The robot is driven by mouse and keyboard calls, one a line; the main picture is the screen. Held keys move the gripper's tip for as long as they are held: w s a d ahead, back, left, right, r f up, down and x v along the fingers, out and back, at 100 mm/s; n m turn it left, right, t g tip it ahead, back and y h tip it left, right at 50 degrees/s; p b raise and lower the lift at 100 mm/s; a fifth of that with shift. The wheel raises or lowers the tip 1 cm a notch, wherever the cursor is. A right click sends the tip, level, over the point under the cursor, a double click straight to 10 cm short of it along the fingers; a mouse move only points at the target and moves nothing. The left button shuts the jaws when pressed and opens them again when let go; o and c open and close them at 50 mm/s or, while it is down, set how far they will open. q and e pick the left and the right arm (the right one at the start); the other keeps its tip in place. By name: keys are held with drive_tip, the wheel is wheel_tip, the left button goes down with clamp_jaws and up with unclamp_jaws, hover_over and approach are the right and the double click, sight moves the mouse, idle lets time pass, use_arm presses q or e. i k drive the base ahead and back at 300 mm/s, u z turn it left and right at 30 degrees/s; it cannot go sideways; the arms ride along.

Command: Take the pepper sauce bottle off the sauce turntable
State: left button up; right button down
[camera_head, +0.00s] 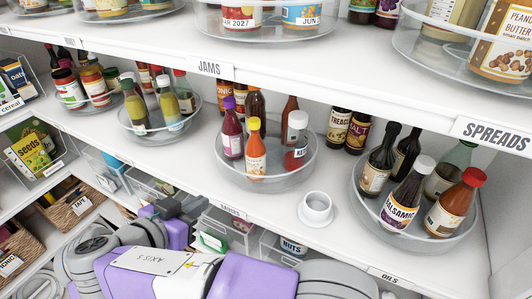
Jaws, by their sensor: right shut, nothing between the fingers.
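The sauce turntable (267,182) is a clear round tray in the middle of the shelf, behind the SAUCES label (232,212). I cannot read which one is pepper sauce. My right gripper (190,208) is shut and empty, low at the shelf's front edge, left of and below the turntable. My left gripper does not show.
A white cup-like object (316,208) stands near the shelf edge, right of the turntable. The oils turntable (418,240) is further right, other bottle turntables (160,133) are left. An upper shelf (290,75) hangs above. Bins and baskets (70,208) fill the lower shelf.

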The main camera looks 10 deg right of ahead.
sight(255, 150)
drive_tip(key=k, duration=1)
